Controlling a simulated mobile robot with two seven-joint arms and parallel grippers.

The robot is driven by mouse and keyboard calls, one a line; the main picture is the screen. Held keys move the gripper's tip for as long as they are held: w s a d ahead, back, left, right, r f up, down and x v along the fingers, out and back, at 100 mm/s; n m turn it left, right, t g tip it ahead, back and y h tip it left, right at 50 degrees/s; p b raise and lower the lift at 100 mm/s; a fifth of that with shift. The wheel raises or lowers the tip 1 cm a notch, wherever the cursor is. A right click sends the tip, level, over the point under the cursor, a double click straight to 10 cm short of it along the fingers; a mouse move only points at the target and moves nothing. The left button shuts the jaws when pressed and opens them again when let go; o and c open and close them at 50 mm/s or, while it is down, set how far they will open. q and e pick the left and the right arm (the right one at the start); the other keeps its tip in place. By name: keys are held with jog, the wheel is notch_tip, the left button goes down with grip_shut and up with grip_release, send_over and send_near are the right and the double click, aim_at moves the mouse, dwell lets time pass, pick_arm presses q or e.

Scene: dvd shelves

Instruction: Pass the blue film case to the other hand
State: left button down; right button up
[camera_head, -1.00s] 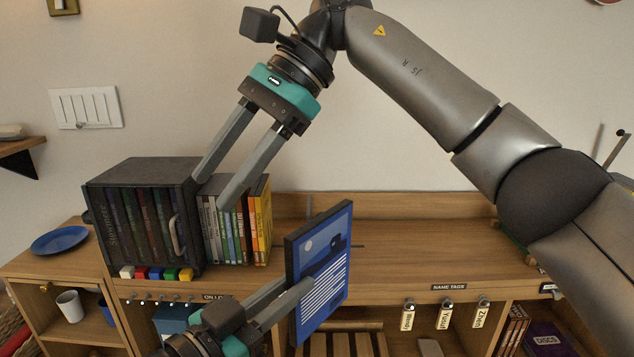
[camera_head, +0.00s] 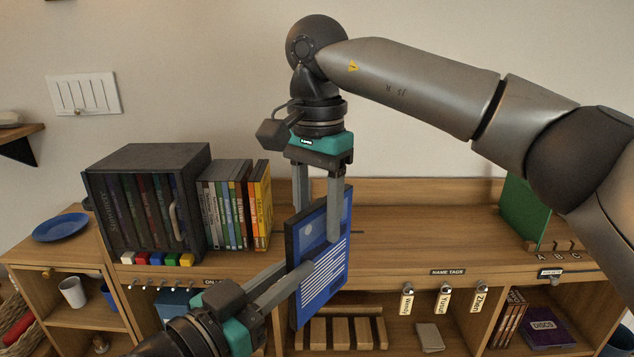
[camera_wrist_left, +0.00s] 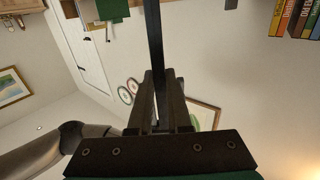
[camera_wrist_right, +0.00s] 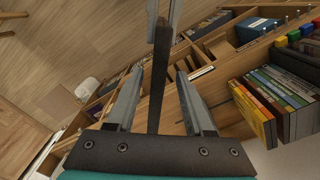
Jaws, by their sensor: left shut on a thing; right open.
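The blue film case (camera_head: 322,262) stands upright in front of the shelf, its blue cover with white lines facing right. My left gripper (camera_head: 305,272) is shut on its lower part. In the left wrist view the case (camera_wrist_left: 153,40) shows edge-on between the fingers. My right gripper (camera_head: 318,205) points down at the top of the case, with its fingers open on either side of the upper edge. In the right wrist view the case (camera_wrist_right: 158,75) is a dark edge between the two parted fingers (camera_wrist_right: 158,85), with a gap on each side.
A dark box of cases (camera_head: 150,205) and a row of coloured cases (camera_head: 235,205) stand on the shelf top to the left. Name tags (camera_head: 443,300) hang below the front edge. A green panel (camera_head: 524,212) stands at right. The shelf top between is clear.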

aim_at(317, 245)
jog(key=shift+f, duration=2.5)
jog(key=c, duration=0.8)
pick_arm(q)
jog(key=shift+s, duration=0.1)
pick_arm(e)
grip_shut()
pick_arm(q)
jog(key=shift+d, duration=0.1)
pick_arm(e)
jog(key=shift+a, duration=0.1)
pick_arm(q)
jog(key=c, duration=0.8)
grip_release()
